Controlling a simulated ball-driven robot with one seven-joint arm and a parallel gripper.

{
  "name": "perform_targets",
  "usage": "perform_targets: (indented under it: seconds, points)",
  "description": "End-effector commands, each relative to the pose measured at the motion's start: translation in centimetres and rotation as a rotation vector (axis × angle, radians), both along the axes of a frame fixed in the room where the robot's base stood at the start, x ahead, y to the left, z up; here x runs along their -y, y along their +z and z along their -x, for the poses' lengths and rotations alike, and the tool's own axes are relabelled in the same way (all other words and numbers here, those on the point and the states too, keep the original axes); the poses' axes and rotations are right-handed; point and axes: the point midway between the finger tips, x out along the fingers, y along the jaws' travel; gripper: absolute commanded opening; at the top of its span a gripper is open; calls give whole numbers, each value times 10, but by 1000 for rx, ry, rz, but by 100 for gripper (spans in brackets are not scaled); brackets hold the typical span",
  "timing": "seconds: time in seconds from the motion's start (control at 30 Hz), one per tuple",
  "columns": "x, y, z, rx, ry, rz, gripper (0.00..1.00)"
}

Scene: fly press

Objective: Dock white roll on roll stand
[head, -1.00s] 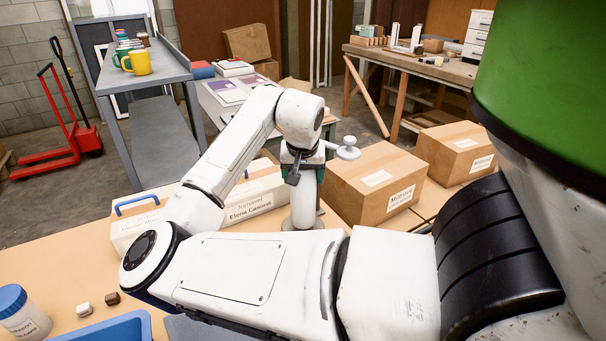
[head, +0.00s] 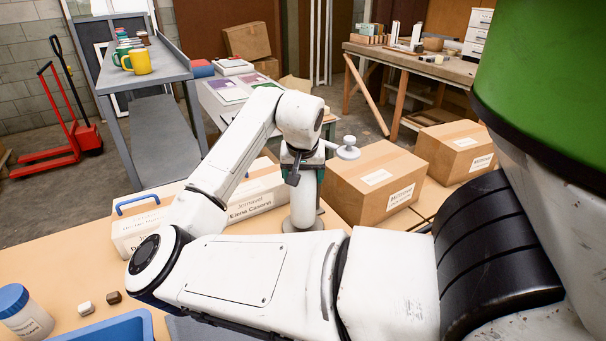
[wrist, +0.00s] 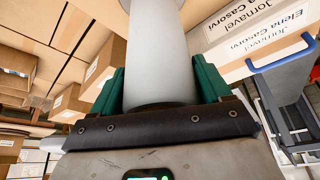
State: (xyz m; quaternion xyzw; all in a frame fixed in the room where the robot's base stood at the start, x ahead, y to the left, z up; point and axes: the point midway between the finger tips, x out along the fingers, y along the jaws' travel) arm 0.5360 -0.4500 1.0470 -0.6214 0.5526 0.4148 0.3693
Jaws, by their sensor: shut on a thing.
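My gripper (head: 304,163), with green fingers, is shut on the white roll (head: 304,202). The roll hangs below the fingers and looks about upright. In the wrist view the roll (wrist: 160,50) runs away from between the two green fingers (wrist: 160,88). A grey round base (head: 288,226), perhaps that of the roll stand, shows at the roll's lower end. I cannot tell whether the roll touches it or is seated on it, as my arm hides the front. A pale knobbed piece (head: 348,150) shows right of my gripper; I cannot tell what it belongs to.
A cardboard box (head: 372,185) stands close right of the roll, another (head: 455,150) farther right. A white box with a blue handle (head: 140,228) is at the left. A blue tray (head: 120,325) and a blue-lidded jar (head: 22,312) are at the front left.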

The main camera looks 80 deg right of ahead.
Motion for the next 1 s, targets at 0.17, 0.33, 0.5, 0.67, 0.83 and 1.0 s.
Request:
perform_targets:
  seconds: [0.17, 0.33, 0.5, 0.67, 0.83, 1.0]
  points:
    - [0, -3, 0, 0, 0, 2, 0]
    - [0, -6, 0, 0, 1, 2, 0]
    - [0, -8, 0, 0, 1, 2, 0]
    - [0, -10, 0, 0, 1, 2, 79]
    - [0, -10, 0, 0, 0, 1, 88]
    - [0, -10, 0, 0, 0, -1, 88]
